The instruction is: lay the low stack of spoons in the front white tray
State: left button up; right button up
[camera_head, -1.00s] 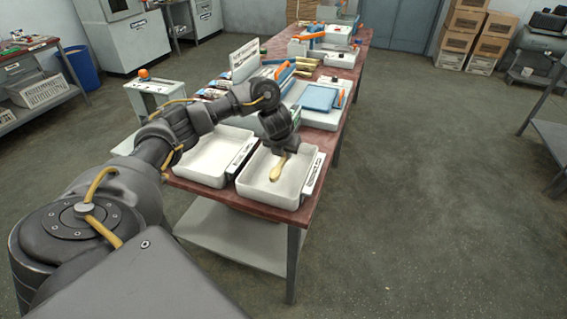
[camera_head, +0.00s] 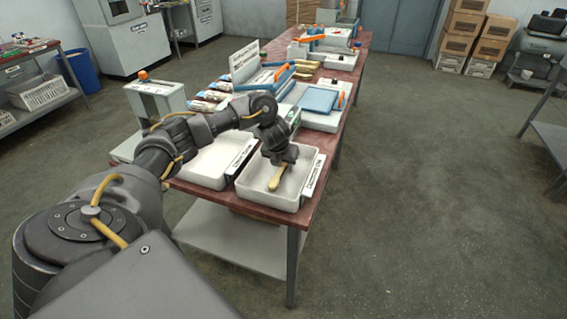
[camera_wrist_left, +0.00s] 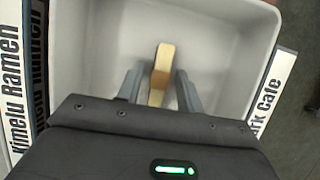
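The low stack of pale wooden spoons (camera_head: 276,178) is in the white tray (camera_head: 264,196) at the near right end of the table. My left gripper (camera_head: 279,162) is low inside that tray, over the stack's far end. In the left wrist view the stack (camera_wrist_left: 160,62) stands out between the two open fingers (camera_wrist_left: 160,70), with a gap on both sides. The tray's grey-white inside (camera_wrist_left: 225,50) surrounds them. The stack appears to rest on the tray floor; the part under the gripper body is hidden. My right gripper is out of view.
A second white tray (camera_head: 198,178) stands just left, partly behind my left arm. Beyond are a blue-topped white unit (camera_head: 318,100), orange-handled presses and pale bundles (camera_head: 305,66). The floor right of the table is open.

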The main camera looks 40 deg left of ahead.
aim_at(278, 174)
pick_arm(q)
jog(key=shift+r, duration=0.15)
jog(key=shift+r, duration=0.3)
jog(key=p+v, duration=0.5)
jog(key=v, duration=0.6)
jog(key=shift+s+p, duration=0.25)
jog(key=shift+p, duration=0.05)
jog(key=shift+d+r, duration=0.15)
